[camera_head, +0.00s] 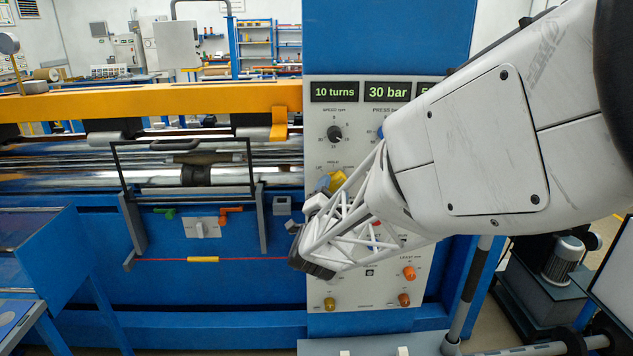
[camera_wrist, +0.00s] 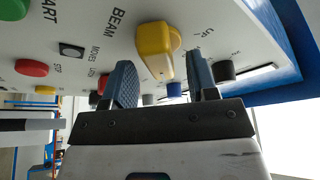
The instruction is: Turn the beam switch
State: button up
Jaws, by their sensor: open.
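The beam switch is a yellow knob (camera_wrist: 155,45) on the white control panel, beside the word BEAM in the wrist view. In the head view the yellow knob (camera_head: 338,181) shows in part behind my gripper's white frame. My gripper (camera_wrist: 161,68) is open, with its two blue ribbed fingers pointing at the panel. In the head view my arm hides much of the panel.
A red button (camera_wrist: 31,68), a green button (camera_wrist: 13,8) and a black knob (camera_wrist: 224,70) sit near the switch. The panel (camera_head: 322,140) carries displays and a speed dial (camera_head: 334,133). A dark handle frame (camera_head: 187,198) stands left of it on the blue machine.

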jog(key=shift+x, duration=0.8)
jog(key=c, duration=0.9)
jog(key=shift+n, duration=0.7)
jog(key=n+y, duration=0.1)
jog(key=n, duration=0.1)
jog(key=n+t+y, duration=0.1)
jog(key=n, duration=0.1)
jog(key=shift+n+t, duration=0.3)
jog(key=shift+n, duration=0.1)
jog(key=shift+s+n+y, duration=0.1)
jog(key=shift+n+y, duration=0.85)
jog(key=shift+n, duration=0.65)
jog(key=shift+n+y, duration=0.95)
jog(key=shift+n, duration=0.65)
